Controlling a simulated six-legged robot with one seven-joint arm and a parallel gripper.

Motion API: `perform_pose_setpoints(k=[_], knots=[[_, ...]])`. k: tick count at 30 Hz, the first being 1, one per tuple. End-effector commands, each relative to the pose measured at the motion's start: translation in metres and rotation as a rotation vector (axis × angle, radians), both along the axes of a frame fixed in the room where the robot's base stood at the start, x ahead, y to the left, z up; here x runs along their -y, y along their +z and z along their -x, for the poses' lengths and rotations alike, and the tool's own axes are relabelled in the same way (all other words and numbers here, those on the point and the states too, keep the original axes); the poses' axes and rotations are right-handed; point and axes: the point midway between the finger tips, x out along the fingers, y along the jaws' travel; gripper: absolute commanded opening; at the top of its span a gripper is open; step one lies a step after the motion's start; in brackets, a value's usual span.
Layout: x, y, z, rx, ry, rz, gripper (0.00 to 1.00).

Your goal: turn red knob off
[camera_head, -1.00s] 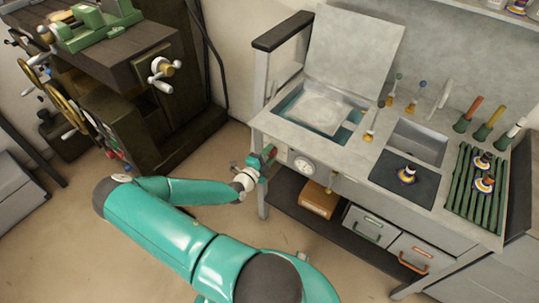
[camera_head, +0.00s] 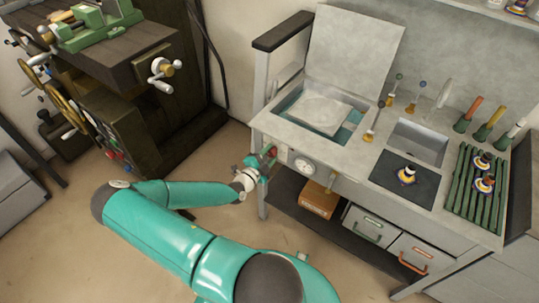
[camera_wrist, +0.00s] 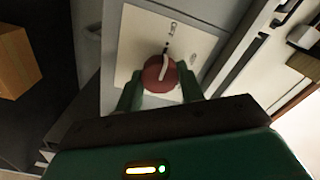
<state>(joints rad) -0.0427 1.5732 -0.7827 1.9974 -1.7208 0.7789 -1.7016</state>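The red knob (camera_wrist: 154,75) sits on a pale plate (camera_wrist: 193,42) in the wrist view. A white pointer bar crosses its face, slightly tilted from vertical, with small dark marks above it. My gripper (camera_wrist: 159,88) has its two green fingers apart, one on each side of the knob. A narrow gap seems to show beside the knob; I cannot tell whether the fingertips touch it. In the head view my gripper (camera_head: 264,161) is at the left front of the grey workbench (camera_head: 345,160), and the knob is mostly hidden there.
A round white dial (camera_head: 304,165) is on the bench front, right of my gripper. A brown box (camera_head: 318,199) and drawers (camera_head: 370,227) are below. A dark machine (camera_head: 130,100) stands at the left. The floor between is clear.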

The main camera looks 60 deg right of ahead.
Motion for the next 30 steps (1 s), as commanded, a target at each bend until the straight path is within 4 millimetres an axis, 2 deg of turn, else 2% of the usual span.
perform_pose_setpoints(k=[1, 3, 11, 16, 20, 30], knots=[[0.000, -0.001, 0.000, -0.002, -0.001, -0.001, 0.48], [0.000, -0.001, 0.000, -0.001, -0.001, -0.001, 0.59], [0.000, 0.000, 0.000, 0.000, 0.000, 0.000, 0.59], [-0.012, 0.000, -0.003, 0.001, 0.002, -0.001, 0.59], [-0.035, 0.000, -0.007, 0.002, 0.004, -0.001, 0.59], [-0.108, 0.000, -0.018, 0.001, 0.003, -0.001, 0.59]])
